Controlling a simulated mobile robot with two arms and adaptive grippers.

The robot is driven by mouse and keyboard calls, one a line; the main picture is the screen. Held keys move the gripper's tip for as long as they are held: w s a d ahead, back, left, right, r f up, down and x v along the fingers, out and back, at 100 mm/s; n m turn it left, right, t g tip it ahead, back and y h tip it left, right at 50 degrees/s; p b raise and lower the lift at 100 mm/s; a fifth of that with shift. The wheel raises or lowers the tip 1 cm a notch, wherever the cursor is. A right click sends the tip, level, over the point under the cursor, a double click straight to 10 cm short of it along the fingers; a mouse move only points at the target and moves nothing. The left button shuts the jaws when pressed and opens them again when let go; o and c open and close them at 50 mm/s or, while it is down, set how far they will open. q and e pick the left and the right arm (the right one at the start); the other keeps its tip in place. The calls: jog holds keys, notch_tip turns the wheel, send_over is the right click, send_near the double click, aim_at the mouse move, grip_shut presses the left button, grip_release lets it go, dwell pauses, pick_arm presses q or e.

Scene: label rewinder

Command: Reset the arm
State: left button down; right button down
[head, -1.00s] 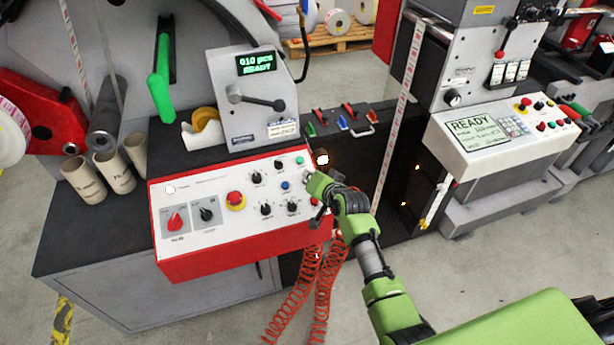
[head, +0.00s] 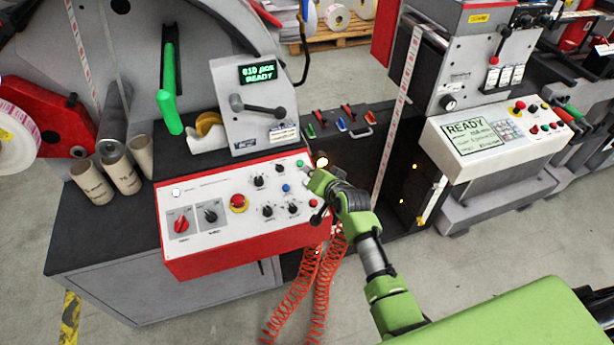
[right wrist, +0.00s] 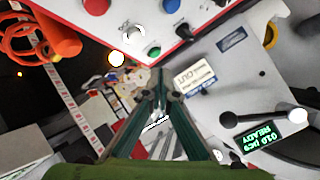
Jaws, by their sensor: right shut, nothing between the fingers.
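My right gripper (head: 312,176) is at the right end of the red-edged control panel (head: 222,250), close to its green button and small switches. In the right wrist view the fingers (right wrist: 160,75) are together and empty, near the panel's edge; I cannot tell whether they touch anything. The grey counter box (head: 258,125) stands behind the panel, with a dark lever arm (head: 262,107) and a green display (head: 257,71) reading READY. The lever (right wrist: 265,116) also shows in the right wrist view, apart from the fingers. My left gripper is out of view.
Cardboard cores (head: 119,172) stand left of the panel, with a tape roll (head: 208,124) behind it. Red coiled hoses (head: 318,285) hang below the gripper. A second white console (head: 492,135) stands at right. Open floor (head: 490,245) lies in front of it.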

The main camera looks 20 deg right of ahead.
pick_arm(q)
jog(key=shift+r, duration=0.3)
pick_arm(e)
jog(key=shift+s+r, duration=0.1)
jog(key=shift+r, duration=0.15)
